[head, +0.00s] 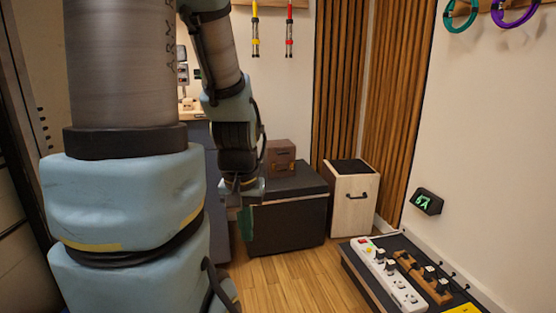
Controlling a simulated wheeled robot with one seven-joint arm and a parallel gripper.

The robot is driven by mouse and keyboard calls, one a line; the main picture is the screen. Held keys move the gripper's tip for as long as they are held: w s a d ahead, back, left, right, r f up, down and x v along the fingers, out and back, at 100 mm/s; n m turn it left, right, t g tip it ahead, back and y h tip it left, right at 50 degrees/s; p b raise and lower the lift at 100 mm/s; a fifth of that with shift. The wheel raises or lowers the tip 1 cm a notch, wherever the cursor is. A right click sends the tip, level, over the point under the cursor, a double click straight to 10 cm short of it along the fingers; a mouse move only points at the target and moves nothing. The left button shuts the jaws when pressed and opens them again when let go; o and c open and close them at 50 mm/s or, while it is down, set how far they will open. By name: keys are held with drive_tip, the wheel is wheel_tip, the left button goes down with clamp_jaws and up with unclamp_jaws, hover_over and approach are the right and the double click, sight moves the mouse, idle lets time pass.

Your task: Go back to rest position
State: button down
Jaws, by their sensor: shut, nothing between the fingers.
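My arm fills the left part of the head view, with its large light-blue and grey links close to the camera. Its forearm comes down from the top to my gripper (245,222), which hangs pointing down near the middle of the view. The dark green fingers are together and nothing shows between them. The gripper appears in front of the left end of a dark low box (290,222); I cannot tell the gap between them.
A brown case (281,157) sits on the dark box. A pale wooden cabinet (350,200) stands beside it. At lower right, a low dark platform (358,268) bears a white power strip (385,272) and a wooden strip with plugs (424,278). Wooden floor (300,285) is clear between.

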wheel_tip(320, 180, up, 18)
drive_tip(key=p, duration=1.5)
drive_tip(key=shift+f, duration=0.25)
